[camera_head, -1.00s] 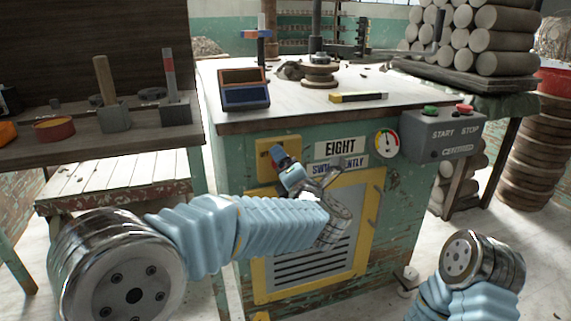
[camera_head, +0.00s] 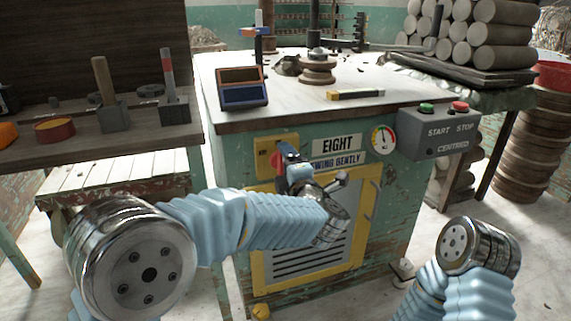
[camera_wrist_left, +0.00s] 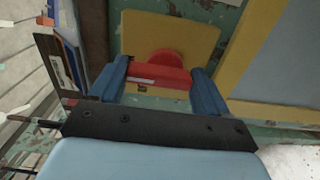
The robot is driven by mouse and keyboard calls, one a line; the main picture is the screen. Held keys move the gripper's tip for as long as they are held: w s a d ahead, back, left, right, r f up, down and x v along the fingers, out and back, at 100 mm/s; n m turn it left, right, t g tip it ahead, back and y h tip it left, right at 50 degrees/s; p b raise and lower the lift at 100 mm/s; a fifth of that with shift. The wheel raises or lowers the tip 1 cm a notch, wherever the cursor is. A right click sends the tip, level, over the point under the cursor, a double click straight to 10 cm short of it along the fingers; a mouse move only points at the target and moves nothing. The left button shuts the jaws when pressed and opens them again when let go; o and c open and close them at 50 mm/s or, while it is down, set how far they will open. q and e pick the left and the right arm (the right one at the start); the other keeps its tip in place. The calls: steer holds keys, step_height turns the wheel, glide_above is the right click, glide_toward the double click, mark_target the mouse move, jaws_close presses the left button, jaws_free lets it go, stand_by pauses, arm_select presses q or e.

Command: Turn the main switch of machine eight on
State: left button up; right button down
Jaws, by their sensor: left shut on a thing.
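Machine eight is a worn green cabinet (camera_head: 392,200) with a white top and a sign reading EIGHT (camera_head: 338,144). Its main switch is a red rotary handle (camera_wrist_left: 158,76) on a yellow plate (camera_wrist_left: 190,28), seen close in the left wrist view. In the head view the yellow plate (camera_head: 262,146) is partly covered by my gripper. My left gripper (camera_wrist_left: 160,82) has its two blue fingers at either end of the red handle bar and is shut on it. The bar lies roughly level across the wrist view. My right gripper is out of view; only its arm shows at lower right.
A grey START STOP box (camera_head: 437,132) with green and red buttons juts from the cabinet's right corner. A gauge (camera_head: 383,139) sits beside the signs. A louvred panel (camera_head: 310,245) lies below my left wrist. A dark bench (camera_head: 150,140) with tools stands left.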

arm_select(q)
steer(key=o, duration=1)
steer(key=v, duration=1.4)
steer(key=shift+w, duration=0.1)
